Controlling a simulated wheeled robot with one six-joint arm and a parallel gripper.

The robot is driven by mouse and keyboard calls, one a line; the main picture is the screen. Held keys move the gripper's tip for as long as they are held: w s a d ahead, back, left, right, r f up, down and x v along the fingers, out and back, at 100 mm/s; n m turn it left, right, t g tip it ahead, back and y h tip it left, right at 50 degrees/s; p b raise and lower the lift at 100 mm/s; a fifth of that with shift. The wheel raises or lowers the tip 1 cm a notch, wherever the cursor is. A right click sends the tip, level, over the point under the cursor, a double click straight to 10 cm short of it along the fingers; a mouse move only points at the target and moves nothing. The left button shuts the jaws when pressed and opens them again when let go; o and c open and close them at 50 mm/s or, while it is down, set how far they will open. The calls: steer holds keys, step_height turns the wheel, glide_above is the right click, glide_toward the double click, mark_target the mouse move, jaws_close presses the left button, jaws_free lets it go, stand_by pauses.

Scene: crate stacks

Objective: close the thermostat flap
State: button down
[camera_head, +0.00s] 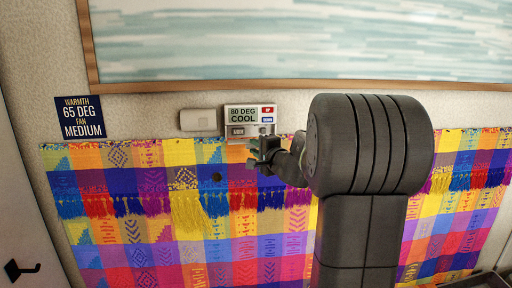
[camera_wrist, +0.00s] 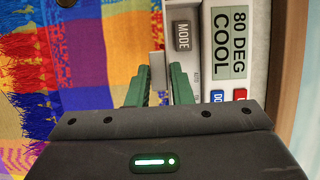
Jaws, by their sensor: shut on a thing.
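The thermostat (camera_head: 250,118) is a small white wall unit showing "80 DEG COOL", with a red and a blue button at its right. It also shows turned sideways in the wrist view (camera_wrist: 208,72). Its lower strip with the MODE button is uncovered, so the flap (camera_wrist: 157,66) is at least partly open. The flap shows as a pale narrow plate along the unit's lower side. My gripper (camera_head: 257,151) is just below the thermostat. In the wrist view its green fingers (camera_wrist: 160,86) are shut on the flap; the exact contact is partly hidden.
A blank pale box (camera_head: 199,120) is on the wall just left of the thermostat. A dark blue sign (camera_head: 80,118) reads "65 DEG" and "MEDIUM". A bright patterned cloth (camera_head: 130,230) hangs below. A framed picture (camera_head: 290,84) is above.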

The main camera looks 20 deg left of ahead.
mark_target(247, 140)
steer(key=shift+w+a+r+m+g+h+p, duration=0.2)
steer(key=shift+w+r+m+g+h+p, duration=0.25)
steer(key=shift+r+g+h, duration=0.65)
steer(key=shift+w+a+r+m+g+h+p, duration=0.2)
steer(key=shift+r+m+g+h, duration=0.45)
steer(key=shift+g+h, duration=0.8)
steer(key=shift+w+a+r+m+g+h+p, duration=0.15)
steer(key=shift+w+r+m+g+h+p, duration=0.2)
steer(key=shift+r+g+h, duration=0.9)
steer(key=shift+s+f+g, duration=0.1)
steer(key=shift+f+g, duration=0.15)
steer(key=shift+g, duration=0.05)
steer(key=c, duration=1.4)
jaws_free()
steer(key=shift+o, duration=0.2)
steer(key=shift+r, duration=0.15)
steer(key=v, duration=1.3)
steer(key=shift+s+d+b, duration=0.2)
steer(key=shift+d+b, duration=0.1)
steer(key=shift+d, duration=0.1)
